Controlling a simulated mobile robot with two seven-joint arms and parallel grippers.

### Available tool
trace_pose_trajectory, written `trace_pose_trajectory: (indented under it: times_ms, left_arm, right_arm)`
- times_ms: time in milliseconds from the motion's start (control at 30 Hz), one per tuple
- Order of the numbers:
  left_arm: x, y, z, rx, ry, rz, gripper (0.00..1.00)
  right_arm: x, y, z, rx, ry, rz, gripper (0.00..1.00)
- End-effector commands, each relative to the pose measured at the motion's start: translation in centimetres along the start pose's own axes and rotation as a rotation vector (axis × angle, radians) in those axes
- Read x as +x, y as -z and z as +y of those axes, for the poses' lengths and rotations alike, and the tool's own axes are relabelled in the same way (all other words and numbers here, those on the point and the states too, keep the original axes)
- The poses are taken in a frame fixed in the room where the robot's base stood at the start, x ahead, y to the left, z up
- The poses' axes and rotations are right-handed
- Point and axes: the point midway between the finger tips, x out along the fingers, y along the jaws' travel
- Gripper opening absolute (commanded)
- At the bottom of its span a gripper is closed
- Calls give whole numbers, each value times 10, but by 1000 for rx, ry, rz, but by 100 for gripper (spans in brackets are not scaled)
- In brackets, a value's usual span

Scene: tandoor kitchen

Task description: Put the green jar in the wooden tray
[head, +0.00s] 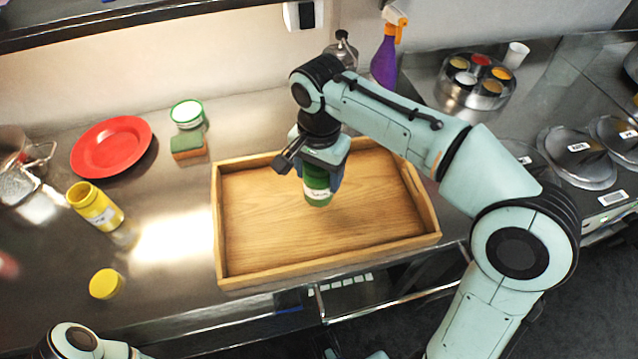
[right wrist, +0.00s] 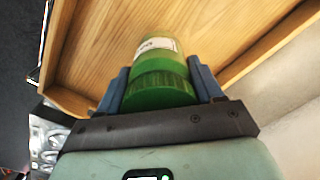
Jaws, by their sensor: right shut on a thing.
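The green jar (head: 317,190) has a white label and is between the fingers of my right gripper (head: 321,180). In the head view it shows over the middle of the wooden tray (head: 228,254). In the right wrist view the jar (right wrist: 158,75) lies between the two blue fingers of the gripper (right wrist: 160,88), with the tray's wooden floor (right wrist: 95,45) behind it. I cannot tell whether the jar's far end touches the tray floor. The tray is otherwise empty. Part of my left arm shows at the bottom left of the head view; its gripper is out of view.
A red plate (head: 111,146), a sponge (head: 188,146) and a white tub with green rim (head: 187,113) stand left of and behind the tray. A yellow jar (head: 95,206) and yellow lid (head: 106,284) are at left. A purple spray bottle (head: 385,60) and spice tin (head: 475,82) stand behind.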

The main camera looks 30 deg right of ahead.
Motion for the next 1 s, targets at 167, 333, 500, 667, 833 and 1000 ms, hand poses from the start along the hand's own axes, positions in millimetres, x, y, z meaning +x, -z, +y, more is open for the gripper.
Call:
trace_pose_trajectory:
  times_ms: [167, 333, 500, 667, 833, 1000]
  left_arm:
    - [7, 0, -3, -1, 1, -2, 89]
    - [8, 0, -3, -1, 1, -2, 89]
    - [8, 0, -3, -1, 1, -2, 89]
    - [9, 1, -3, -1, 0, 0, 89]
    - [9, 0, -3, -1, 0, 0, 89]
    - [9, 0, -3, -1, 0, -1, 89]
  right_arm:
    - [29, 0, 1, 0, -3, -1, 14]
    - [35, 0, 0, 0, -1, 0, 14]
    - [35, 0, 0, 0, -1, 0, 14]
    - [38, 0, 1, 0, -2, 0, 72]
    - [38, 0, 1, 0, -2, 0, 92]
    - [37, 0, 0, 0, -2, 0, 92]
